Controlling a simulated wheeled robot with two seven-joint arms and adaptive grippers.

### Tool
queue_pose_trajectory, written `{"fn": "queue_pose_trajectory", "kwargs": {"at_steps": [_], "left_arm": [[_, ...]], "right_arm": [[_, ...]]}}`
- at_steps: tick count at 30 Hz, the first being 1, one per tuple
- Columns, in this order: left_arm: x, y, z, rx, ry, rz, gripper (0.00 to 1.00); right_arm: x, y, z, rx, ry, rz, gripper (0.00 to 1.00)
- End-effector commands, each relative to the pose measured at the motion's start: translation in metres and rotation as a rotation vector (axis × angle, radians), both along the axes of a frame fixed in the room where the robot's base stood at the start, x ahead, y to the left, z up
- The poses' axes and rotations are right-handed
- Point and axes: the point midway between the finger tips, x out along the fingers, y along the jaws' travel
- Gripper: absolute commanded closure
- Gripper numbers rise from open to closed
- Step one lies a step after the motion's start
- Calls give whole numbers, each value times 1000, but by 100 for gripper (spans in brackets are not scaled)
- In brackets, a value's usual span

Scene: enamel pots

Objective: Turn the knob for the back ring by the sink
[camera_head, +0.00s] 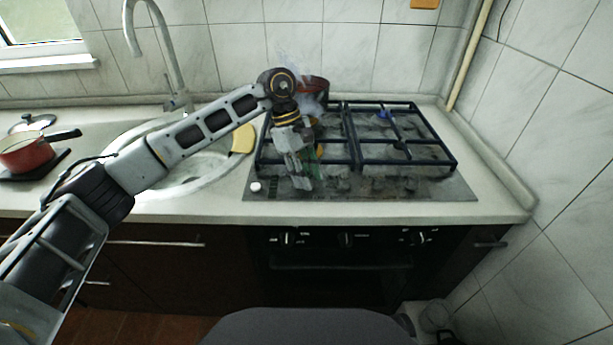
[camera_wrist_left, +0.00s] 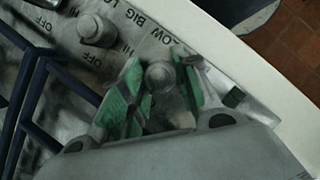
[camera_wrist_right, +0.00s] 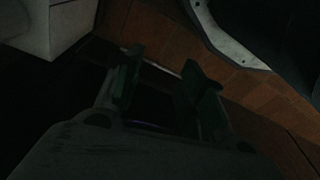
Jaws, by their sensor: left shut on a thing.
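The hob (camera_head: 440,188) has a row of knobs along its front panel. My left gripper (camera_head: 305,186) points down at the left part of this panel. In the left wrist view its green-padded fingers (camera_wrist_left: 160,88) are closed around a round grey knob (camera_wrist_left: 160,76). Another grey knob (camera_wrist_left: 95,29) stands apart on the panel, beside OFF and HI markings. Which ring the held knob serves cannot be told from the markings. In the right wrist view my right gripper (camera_wrist_right: 160,88) is open and empty in a dark area near the floor.
A red pot (camera_head: 314,84) stands at the hob's back left, partly behind my left arm. Dark pan supports (camera_head: 352,135) rise beside the gripper. The sink (camera_head: 190,183) lies left, and another red pot (camera_head: 24,155) at far left. Oven knobs (camera_head: 346,240) are below the counter edge.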

Motion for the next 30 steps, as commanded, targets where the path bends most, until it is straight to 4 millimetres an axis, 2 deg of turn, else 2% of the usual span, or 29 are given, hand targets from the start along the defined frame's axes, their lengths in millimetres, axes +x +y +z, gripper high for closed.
{"fn": "queue_pose_trajectory", "kwargs": {"at_steps": [10, 23, 24, 28, 30], "left_arm": [[1, 0, 0, 1, -1, -113, 93], [1, 0, 0, 1, -1, -123, 93], [1, 0, 0, 1, -1, -123, 67], [1, 0, 0, 1, -1, -122, 50], [1, 0, 0, 1, -1, -122, 49]], "right_arm": [[-1, 2, 8, 3, 4, 2, 60], [-1, 2, 9, 4, 1, 3, 60], [-1, 2, 10, 4, 1, 3, 60], [0, 2, 10, 5, 0, 3, 60], [0, 2, 10, 5, 0, 3, 60]]}}
